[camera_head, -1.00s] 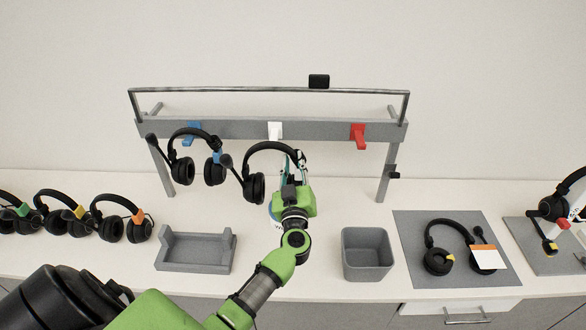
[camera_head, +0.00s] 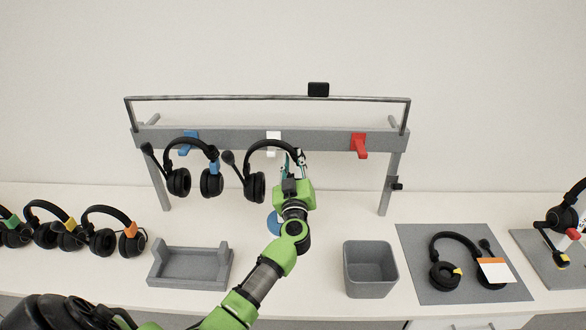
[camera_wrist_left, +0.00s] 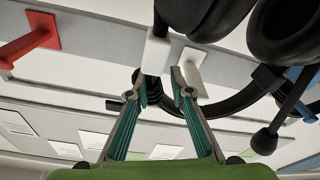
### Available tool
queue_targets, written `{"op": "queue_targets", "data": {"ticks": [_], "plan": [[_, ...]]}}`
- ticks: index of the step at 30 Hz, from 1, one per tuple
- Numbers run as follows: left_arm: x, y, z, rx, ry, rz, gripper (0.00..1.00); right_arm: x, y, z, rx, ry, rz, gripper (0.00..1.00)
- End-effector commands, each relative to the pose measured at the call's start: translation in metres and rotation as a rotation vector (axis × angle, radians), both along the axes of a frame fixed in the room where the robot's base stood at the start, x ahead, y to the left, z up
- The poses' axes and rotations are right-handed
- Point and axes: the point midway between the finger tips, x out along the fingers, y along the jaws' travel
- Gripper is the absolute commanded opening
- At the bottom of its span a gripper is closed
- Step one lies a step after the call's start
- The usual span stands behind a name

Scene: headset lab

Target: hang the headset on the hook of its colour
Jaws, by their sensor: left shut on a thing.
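My left gripper (camera_head: 291,165) is shut on a black headset (camera_head: 255,185) by its headband, at the rack's middle. The band's arch shows just in front of the white hook (camera_head: 273,141); I cannot tell whether it rests on it. A headset with a blue mark (camera_head: 212,182) hangs at the blue hook (camera_head: 188,138). The red hook (camera_head: 359,145) is empty. My right gripper is not in view.
Several headsets (camera_head: 103,240) with coloured marks stand at the left. A grey tray (camera_head: 190,280) and a grey bin (camera_head: 370,270) stand in front. Another headset (camera_head: 563,215) is at the right edge.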

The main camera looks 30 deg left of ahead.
Motion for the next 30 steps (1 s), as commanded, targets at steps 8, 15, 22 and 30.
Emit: {"op": "queue_targets", "data": {"ticks": [8, 15, 22, 30], "plan": [[0.015, 0.010, -0.002, 0.003, -0.003, 0.001, 0.00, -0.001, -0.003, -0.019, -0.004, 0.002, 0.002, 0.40], [0.024, 0.015, -0.006, 0.001, -0.002, 0.000, 0.00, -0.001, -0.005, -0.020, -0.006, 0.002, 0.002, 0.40], [0.027, 0.017, -0.010, 0.003, 0.000, 0.001, 0.00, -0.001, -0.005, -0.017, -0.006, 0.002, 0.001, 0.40], [0.028, 0.017, -0.011, 0.001, -0.002, 0.000, 0.00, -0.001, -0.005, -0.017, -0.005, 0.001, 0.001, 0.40]]}}
